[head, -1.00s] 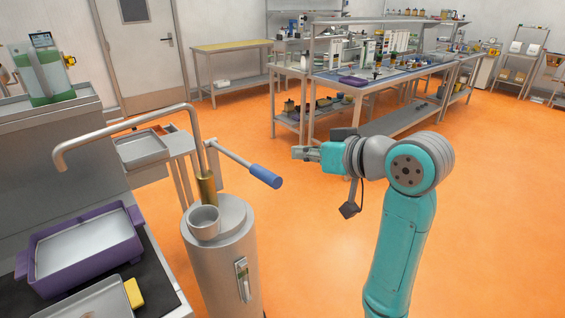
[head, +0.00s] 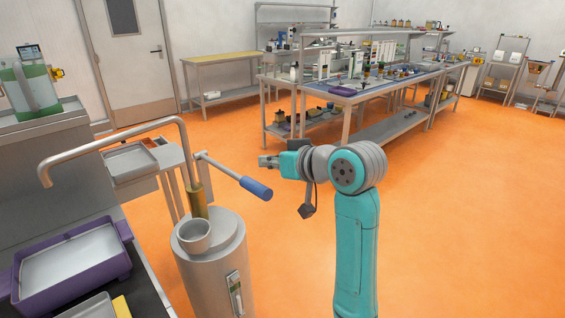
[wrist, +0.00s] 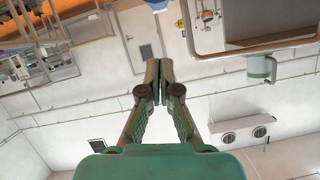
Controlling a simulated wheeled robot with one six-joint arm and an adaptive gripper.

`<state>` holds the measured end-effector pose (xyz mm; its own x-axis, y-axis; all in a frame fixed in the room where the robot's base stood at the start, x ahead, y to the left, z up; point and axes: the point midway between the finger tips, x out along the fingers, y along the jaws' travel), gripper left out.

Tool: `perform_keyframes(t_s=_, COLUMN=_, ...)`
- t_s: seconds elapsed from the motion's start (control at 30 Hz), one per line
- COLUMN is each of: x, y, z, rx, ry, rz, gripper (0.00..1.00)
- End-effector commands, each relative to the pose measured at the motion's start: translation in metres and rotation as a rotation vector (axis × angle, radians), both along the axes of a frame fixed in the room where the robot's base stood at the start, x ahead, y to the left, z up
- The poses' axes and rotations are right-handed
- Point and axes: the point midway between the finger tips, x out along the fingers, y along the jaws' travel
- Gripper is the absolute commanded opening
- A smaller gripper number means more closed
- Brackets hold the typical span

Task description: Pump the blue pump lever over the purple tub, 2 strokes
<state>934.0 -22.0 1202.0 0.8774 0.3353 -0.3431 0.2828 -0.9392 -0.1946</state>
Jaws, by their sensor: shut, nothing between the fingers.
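The pump lever is a grey bar with a blue handle (head: 256,188), slanting down to the right from the brass-coloured pump rod (head: 197,203). The pump stands on a grey cylinder, and its curved spout (head: 110,148) reaches left, its mouth above and beyond the purple tub (head: 122,265) at the lower left. My gripper (head: 266,161) is shut and empty, pointing left, close above and to the right of the blue handle in the head view. I cannot tell whether it touches. In the wrist view my fingers (wrist: 160,82) are together; the lever does not show clearly there.
A grey cup (head: 194,236) sits on the pump's cylinder. A grey tray (head: 130,164) on a stand is behind the spout. A long workbench (head: 345,100) with several items stands at the back. The orange floor (head: 440,240) to the right is clear.

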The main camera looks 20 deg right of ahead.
Motion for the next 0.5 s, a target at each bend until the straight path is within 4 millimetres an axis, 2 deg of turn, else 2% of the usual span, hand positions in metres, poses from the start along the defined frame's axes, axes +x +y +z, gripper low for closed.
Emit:
perform_keyframes(t_s=0.1, x=0.020, y=0.008, z=-0.008, rx=0.000, ry=0.003, rz=0.002, gripper=0.00)
perform_keyframes(t_s=0.3, x=0.013, y=0.011, z=-0.035, rx=0.000, ry=0.002, rz=0.000, gripper=0.00)
perform_keyframes(t_s=0.5, x=0.011, y=0.013, z=-0.045, rx=-0.001, ry=0.001, rz=0.001, gripper=0.00)
